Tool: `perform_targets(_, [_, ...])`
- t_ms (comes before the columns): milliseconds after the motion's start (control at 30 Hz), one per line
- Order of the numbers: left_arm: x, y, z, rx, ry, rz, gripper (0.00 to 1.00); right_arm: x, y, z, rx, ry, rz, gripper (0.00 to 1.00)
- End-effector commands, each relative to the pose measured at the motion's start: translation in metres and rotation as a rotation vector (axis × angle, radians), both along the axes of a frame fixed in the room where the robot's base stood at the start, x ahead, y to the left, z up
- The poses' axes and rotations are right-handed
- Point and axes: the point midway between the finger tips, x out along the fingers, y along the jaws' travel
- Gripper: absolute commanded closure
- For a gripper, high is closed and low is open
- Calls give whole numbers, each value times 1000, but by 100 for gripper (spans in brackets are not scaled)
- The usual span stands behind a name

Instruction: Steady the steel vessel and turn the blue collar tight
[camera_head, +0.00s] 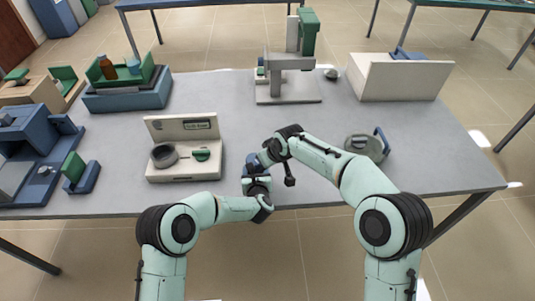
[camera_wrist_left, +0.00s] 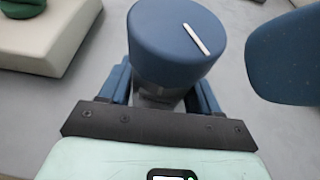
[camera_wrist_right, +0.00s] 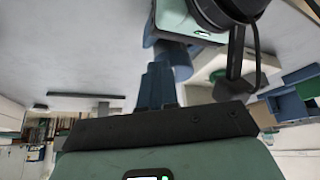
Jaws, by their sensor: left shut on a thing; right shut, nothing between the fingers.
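The blue collar (camera_wrist_left: 178,42) is a wide round cap with a white line on its top, in the left wrist view. Below it a grey part of the steel vessel (camera_wrist_left: 158,95) shows between the blue fingers of my left gripper (camera_wrist_left: 160,92). My left gripper is shut on the vessel; the collar hides most of it. In the head view the collar (camera_head: 251,160) is small at the table's front edge. My right gripper (camera_wrist_right: 158,88) is shut and empty, close beside the collar. A blue part of it seems to show at the right of the left wrist view.
A white instrument (camera_head: 184,165) with a dark ring and green knob stands left of my grippers. A grey round device (camera_head: 366,147) with a blue handle is at right. A white stand (camera_head: 285,90) is behind. Clear table lies between.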

Motion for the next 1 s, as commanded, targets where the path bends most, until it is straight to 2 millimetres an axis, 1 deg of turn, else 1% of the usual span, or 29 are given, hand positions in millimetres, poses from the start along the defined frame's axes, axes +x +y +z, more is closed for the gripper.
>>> perform_targets(33, [0, 1, 0, 0, 0, 1, 86, 0, 0, -6, -1, 3, 0, 100])
perform_targets(100, [0, 1, 0, -1, 0, 1, 86, 0, 0, -11, -1, 2, 0, 100])
perform_targets(233, [0, 1, 0, 0, 0, 1, 86, 0, 0, -16, -1, 2, 0, 100])
perform_targets(1000, [0, 0, 0, 0, 0, 0, 86, 2, 3, -17, 0, -1, 1, 100])
